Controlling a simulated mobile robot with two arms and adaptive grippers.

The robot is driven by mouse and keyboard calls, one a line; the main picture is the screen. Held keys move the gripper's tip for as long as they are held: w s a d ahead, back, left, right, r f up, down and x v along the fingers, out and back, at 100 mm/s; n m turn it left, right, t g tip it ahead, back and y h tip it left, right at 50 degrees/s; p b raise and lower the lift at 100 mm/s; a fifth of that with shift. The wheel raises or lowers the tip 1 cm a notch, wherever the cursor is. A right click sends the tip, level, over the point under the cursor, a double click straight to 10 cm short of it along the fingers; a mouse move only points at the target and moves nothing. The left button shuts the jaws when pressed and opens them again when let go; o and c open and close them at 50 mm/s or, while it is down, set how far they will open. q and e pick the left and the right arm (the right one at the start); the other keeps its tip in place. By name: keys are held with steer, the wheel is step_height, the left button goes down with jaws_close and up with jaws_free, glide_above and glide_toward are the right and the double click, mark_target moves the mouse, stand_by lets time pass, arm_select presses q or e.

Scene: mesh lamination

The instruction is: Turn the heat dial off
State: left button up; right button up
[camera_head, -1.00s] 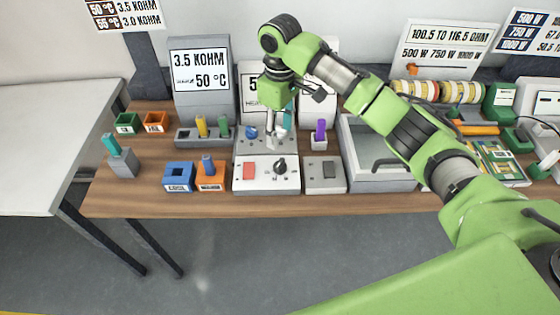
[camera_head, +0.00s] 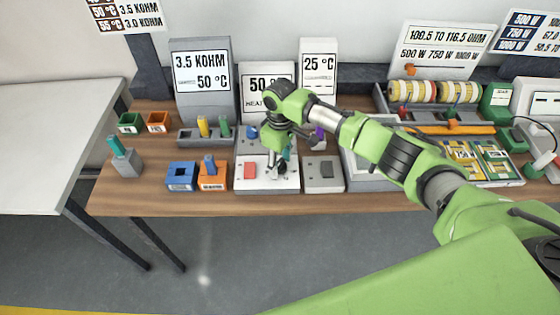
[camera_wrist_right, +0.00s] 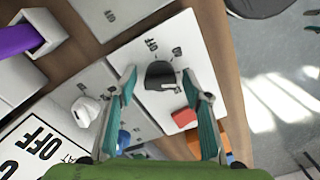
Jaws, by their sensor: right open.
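The black heat dial (camera_wrist_right: 160,75) sits on a white control panel (camera_wrist_right: 178,40) with "OFF" and "ON" marks beside it. In the right wrist view it lies between my open right fingers (camera_wrist_right: 168,90), and I cannot tell whether they touch it. In the head view my right gripper (camera_head: 279,168) points down over the panel (camera_head: 255,184) and mostly hides the dial. A red button (camera_wrist_right: 184,117) is beside the dial; it also shows in the head view (camera_head: 249,170). My left gripper is not in view.
A grey switch box (camera_head: 323,175) stands right of the panel. A blue block (camera_head: 181,177) and an orange block (camera_head: 212,176) stand left of it. A sign reading "25 °C" (camera_head: 319,66) and other display stands are behind. The wooden table's front edge (camera_head: 270,204) is close.

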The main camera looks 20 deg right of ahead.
steer(key=c, duration=1.1)
steer(key=shift+o, duration=0.2)
steer(key=shift+n, duration=0.3)
steer(key=n, duration=0.2)
steer(key=shift+n+p, duration=0.35)
steer(key=shift+n, duration=0.05)
steer(key=n, duration=1)
steer(key=n+b, duration=0.1)
steer(key=n, duration=0.5)
steer(key=shift+n, duration=0.3)
